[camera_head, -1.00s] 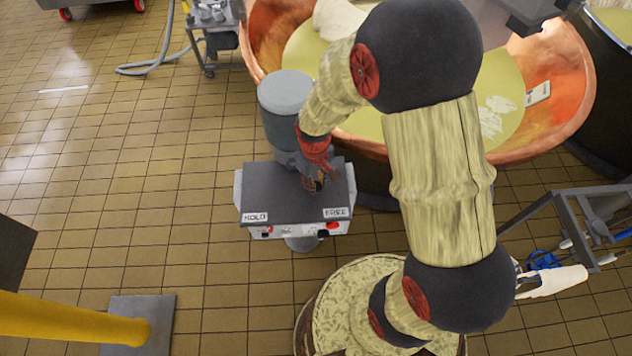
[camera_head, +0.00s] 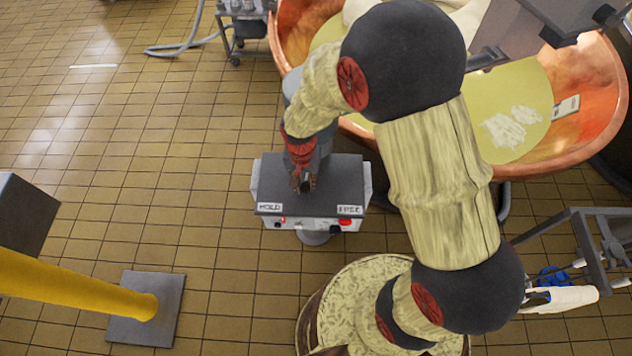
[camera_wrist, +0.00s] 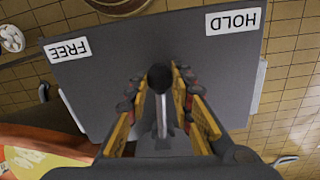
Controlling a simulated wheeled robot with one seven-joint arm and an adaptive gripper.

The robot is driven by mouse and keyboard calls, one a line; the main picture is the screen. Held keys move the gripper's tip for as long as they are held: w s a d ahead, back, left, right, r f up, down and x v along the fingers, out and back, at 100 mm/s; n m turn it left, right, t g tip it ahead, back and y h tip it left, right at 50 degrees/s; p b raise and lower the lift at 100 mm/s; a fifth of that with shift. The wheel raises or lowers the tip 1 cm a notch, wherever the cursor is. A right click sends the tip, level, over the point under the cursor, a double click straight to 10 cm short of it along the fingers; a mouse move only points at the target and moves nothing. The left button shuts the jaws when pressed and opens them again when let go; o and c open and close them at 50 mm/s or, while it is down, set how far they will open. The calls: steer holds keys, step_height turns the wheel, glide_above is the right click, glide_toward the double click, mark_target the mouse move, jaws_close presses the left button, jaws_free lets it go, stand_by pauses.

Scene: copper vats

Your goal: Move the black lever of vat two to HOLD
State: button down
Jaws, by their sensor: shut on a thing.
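The control box (camera_head: 335,180) of the vat has a dark grey top with a HOLD label (camera_head: 269,208) at its left front and a FREE label (camera_head: 349,209) at its right front. In the wrist view the labels appear upside down, with HOLD (camera_wrist: 233,20) at right and FREE (camera_wrist: 68,50) at left. The black lever knob (camera_wrist: 160,77) on its pale shaft (camera_wrist: 162,115) stands between my fingers, about midway between the labels. My gripper (camera_head: 303,184) is shut on the lever; it also shows in the wrist view (camera_wrist: 161,92). In the head view my gripper hides the lever.
The copper vat (camera_head: 585,120) stands behind and right of the box. A yellow post (camera_head: 80,285) on a grey plate is at lower left. A metal cart (camera_head: 245,20) with a hose is at the back. The tiled floor left of the box is clear.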

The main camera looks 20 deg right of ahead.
steer(key=a+m, duration=0.1)
steer(key=w+a+m, duration=0.1)
steer(key=shift+w+a+m, duration=0.25)
steer(key=shift+m, duration=0.05)
steer(key=shift+w+a+m, duration=1.05)
steer(key=shift+w+m, duration=0.05)
steer(key=shift+m, duration=0.5)
steer(key=c, duration=1.5)
jaws_free()
steer(key=shift+c, duration=0.2)
step_height(320, 180, up, 12)
steer(key=shift+w, duration=0.15)
steer(key=shift+a, duration=0.1)
